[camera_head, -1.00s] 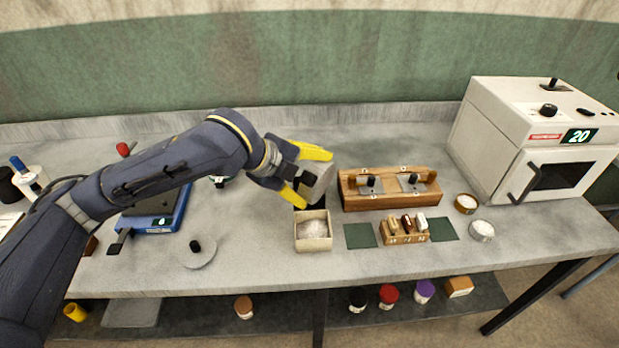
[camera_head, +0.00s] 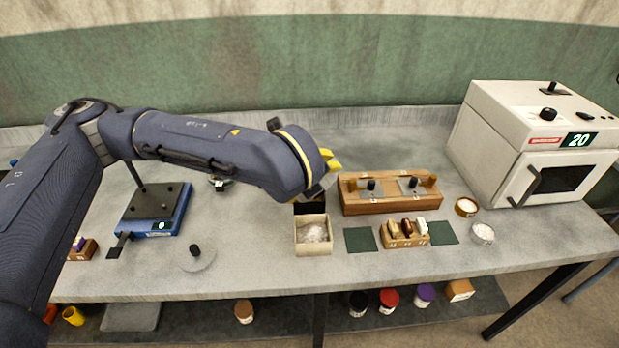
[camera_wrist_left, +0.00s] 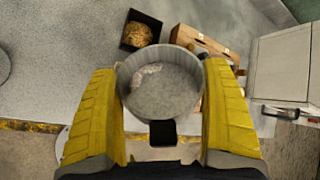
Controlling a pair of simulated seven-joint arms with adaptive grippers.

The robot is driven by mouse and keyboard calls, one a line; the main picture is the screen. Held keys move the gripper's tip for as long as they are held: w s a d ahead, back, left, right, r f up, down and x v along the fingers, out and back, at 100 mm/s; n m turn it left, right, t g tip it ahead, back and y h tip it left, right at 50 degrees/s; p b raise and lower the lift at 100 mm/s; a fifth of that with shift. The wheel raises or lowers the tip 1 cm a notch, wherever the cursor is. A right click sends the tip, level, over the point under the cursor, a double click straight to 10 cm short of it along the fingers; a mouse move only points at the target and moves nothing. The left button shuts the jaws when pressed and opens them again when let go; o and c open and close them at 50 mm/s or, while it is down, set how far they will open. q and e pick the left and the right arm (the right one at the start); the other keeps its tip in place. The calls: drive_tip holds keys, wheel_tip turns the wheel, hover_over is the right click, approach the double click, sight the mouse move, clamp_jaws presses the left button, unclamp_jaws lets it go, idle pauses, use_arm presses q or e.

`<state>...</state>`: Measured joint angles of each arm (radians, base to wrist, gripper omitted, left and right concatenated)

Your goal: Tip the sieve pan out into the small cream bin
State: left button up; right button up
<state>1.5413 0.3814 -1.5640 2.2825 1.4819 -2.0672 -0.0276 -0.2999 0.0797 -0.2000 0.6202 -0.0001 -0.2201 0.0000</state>
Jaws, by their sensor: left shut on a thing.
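My left gripper (camera_head: 329,163) is shut on the sieve pan (camera_wrist_left: 160,92), a round grey pan with a black stub. Both fingers flank its wall in the left wrist view. A pale patch of material lies inside the pan, toward its upper left side there. In the head view only a grey edge of the pan (camera_head: 322,187) shows past my arm, just above and behind the small cream bin (camera_head: 313,249). The bin stands upright on the bench with whitish material in it. I cannot find the bin in the wrist view. My right gripper is not in view.
A black bin (camera_head: 309,208) stands right behind the cream one; it holds brown grain in the wrist view (camera_wrist_left: 124,46). A wooden block with knobs (camera_head: 390,204), a small rack (camera_head: 405,241) and a white oven (camera_head: 520,150) are to the right. A blue scale (camera_head: 165,222) is left.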

use_arm(q)
drive_tip(key=shift+r+m+t+y, duration=0.2)
drive_tip(key=shift+m+t+y, duration=0.1)
drive_tip(key=shift+t+y, duration=0.25)
drive_tip(key=shift+d+r+m+t+y, duration=0.1)
drive_tip(key=shift+r+m+t+y, duration=0.1)
drive_tip(key=shift+m+t+y, duration=0.35)
drive_tip(key=shift+r+m+t+y, duration=0.15)
drive_tip(key=shift+m+t+y, duration=0.3)
drive_tip(key=shift+t+y, duration=0.25)
drive_tip(key=shift+r+m+t+y, duration=0.15)
drive_tip(key=shift+m+t+y, duration=0.3)
drive_tip(key=shift+y, duration=0.35)
